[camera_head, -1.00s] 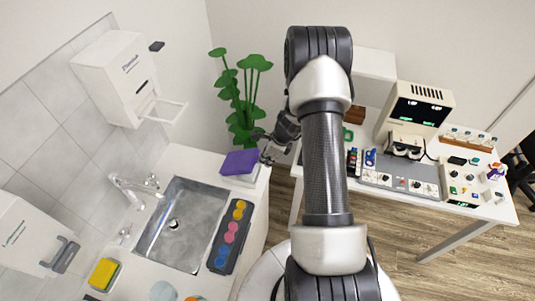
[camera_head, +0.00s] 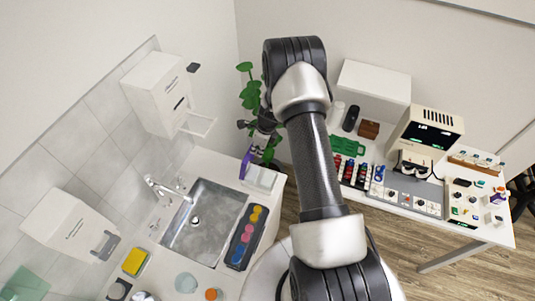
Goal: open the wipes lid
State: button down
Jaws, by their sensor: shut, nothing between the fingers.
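The wipes box (camera_head: 260,178) is a pale box on the counter to the right of the sink. Its purple lid (camera_head: 246,163) shows as a narrow upright strip at the box's left rear side, so it looks raised, with the pale top of the box uncovered. My gripper (camera_head: 259,150) is just behind and above the box, close to the lid. It is shut with nothing held. Its fingertips are small and dark here, and I cannot tell whether they touch the lid.
The steel sink (camera_head: 203,222) and a dark tray of coloured discs (camera_head: 246,238) lie in front of the box. A green plant (camera_head: 249,88) stands behind my gripper. A white table (camera_head: 456,229) with instruments is on the right, across a floor gap.

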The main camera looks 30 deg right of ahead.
jog(key=w+a+b, duration=0.3)
jog(key=w+a, duration=0.3)
jog(key=w, duration=0.1)
jog(key=shift+w+a+r, duration=0.2)
jog(key=shift+w+a, duration=0.1)
jog(key=shift+a, duration=0.05)
jog(key=shift+r, duration=0.15)
dwell(0.4)
jog(key=w+v, duration=0.1)
jog(key=v, duration=1.2)
jog(key=s+a+r+n+b, duration=0.5)
jog(key=s+r+n+b, duration=0.2)
jog(key=s+n+b, duration=0.1)
jog(key=s+a+r+n+t+b, duration=0.1)
jog(key=s+a+n+b, duration=0.2)
jog(key=s+n+b, duration=0.55)
jog(key=s+a+f+n+b, duration=0.1)
jog(key=s+f+n+b, duration=0.3)
jog(key=s, duration=0.6)
jog(key=s+a+f+n+t+h+b, duration=0.1)
jog(key=s+f+n+b, duration=0.4)
jog(key=s, duration=0.6)
jog(key=n, duration=0.2)
jog(key=shift+n+t+h, duration=0.3)
jog(key=shift+n, duration=0.05)
